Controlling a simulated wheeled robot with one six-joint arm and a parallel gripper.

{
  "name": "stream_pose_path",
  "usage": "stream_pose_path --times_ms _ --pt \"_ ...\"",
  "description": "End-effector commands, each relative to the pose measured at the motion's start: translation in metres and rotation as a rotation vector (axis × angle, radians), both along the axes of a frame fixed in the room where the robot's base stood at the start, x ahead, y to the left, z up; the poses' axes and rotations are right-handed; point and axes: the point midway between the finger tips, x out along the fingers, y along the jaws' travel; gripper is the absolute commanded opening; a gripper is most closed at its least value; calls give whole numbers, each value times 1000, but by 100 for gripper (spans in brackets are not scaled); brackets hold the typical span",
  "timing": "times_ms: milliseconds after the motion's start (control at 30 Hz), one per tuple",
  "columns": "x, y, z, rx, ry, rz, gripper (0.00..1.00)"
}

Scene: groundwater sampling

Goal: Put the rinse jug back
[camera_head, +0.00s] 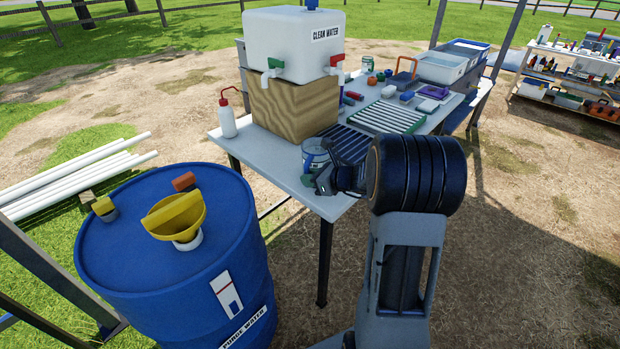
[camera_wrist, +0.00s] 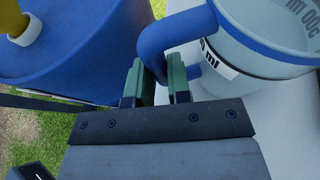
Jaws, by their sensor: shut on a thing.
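The rinse jug (camera_head: 314,150) is a clear cup with a blue rim and a blue handle, at the front corner of the white table (camera_head: 283,172). It also shows in the wrist view (camera_wrist: 262,62), upright, with dark lettering on its side. My gripper (camera_wrist: 157,82) is shut on the jug's blue handle, its green pads on either side of it. In the head view my gripper (camera_head: 324,180) is at the jug's near side, partly hidden by my own arm. I cannot tell whether the jug's base touches the table.
A wooden block (camera_head: 290,105) carrying the clean water tank (camera_head: 290,45) stands behind the jug. A dark slatted rack (camera_head: 346,143) is right of it. A blue purge water drum (camera_head: 150,240) with a yellow funnel (camera_head: 175,215) stands at front left. A wash bottle (camera_head: 228,118) stands at the table's left edge.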

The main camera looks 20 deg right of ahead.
Motion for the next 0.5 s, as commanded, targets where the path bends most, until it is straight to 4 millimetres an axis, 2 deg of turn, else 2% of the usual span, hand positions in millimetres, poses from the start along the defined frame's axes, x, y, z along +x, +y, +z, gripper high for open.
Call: stream_pose_path --times_ms 67,100,300,367,500 --pt "0 0 -4 0 0 0 0" --pt "0 0 -3 0 0 0 21" --pt "0 0 -2 0 0 0 40" --pt "0 0 -2 0 0 0 44" --pt "0 0 -2 0 0 0 44"
